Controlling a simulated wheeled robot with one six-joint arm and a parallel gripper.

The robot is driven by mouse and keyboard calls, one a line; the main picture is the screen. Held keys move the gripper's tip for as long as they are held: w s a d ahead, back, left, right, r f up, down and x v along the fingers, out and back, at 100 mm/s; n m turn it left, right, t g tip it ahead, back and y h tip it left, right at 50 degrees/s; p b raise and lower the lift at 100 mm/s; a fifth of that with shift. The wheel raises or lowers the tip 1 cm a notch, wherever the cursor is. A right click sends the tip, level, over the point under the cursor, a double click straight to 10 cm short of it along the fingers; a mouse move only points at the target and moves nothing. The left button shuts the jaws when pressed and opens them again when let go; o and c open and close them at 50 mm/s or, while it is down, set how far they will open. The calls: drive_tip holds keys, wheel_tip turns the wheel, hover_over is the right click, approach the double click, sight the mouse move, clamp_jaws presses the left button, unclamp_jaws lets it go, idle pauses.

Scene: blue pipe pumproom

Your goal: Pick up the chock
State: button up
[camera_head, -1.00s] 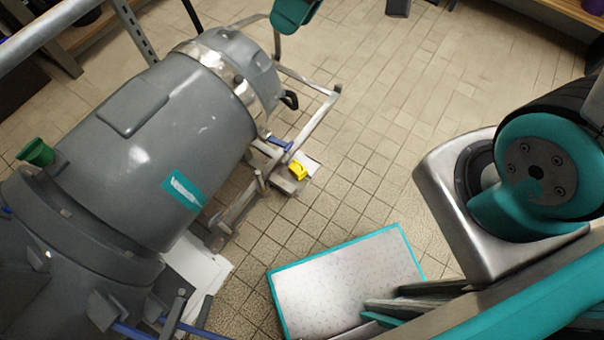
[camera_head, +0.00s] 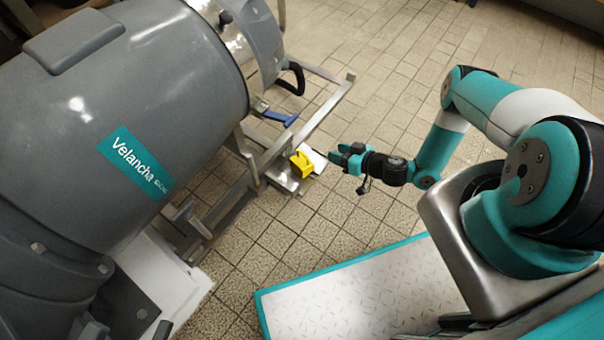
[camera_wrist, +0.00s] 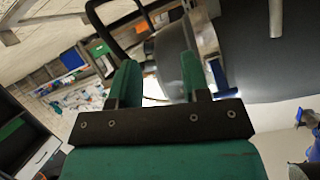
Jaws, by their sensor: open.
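The chock looks to be the small yellow block (camera_head: 301,164) with a loop-shaped top. It sits low on the metal frame foot beside the big grey machine in the head view. My gripper (camera_head: 338,153) is to the right of the yellow block in that picture, apart from it, and points left toward the machine. In the wrist view my gripper's two green fingers (camera_wrist: 160,80) stand apart with nothing between them. The yellow block does not show in the wrist view.
The grey machine (camera_head: 150,90) fills the left. Its metal frame (camera_head: 320,115) surrounds the block's area, with a blue lever (camera_head: 277,117) close by. A white plate (camera_head: 318,160) lies under or behind the block. Tiled floor (camera_head: 400,60) is clear at the back.

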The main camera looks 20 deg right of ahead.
drive_tip(key=m+h+b, duration=0.1)
drive_tip(key=b, duration=0.1)
approach(303, 153)
drive_tip(key=shift+t, duration=0.3)
drive_tip(key=b+x, duration=0.5)
drive_tip(key=b, duration=0.2)
drive_tip(key=shift+f, duration=0.15)
drive_tip(key=b+x, duration=0.4)
drive_tip(key=shift+a+f, duration=0.15)
drive_tip(key=shift+f, duration=0.4)
drive_tip(key=shift+w+a, duration=0.15)
drive_tip(key=shift+w, duration=0.2)
drive_tip(key=shift+r, duration=0.1)
clamp_jaws()
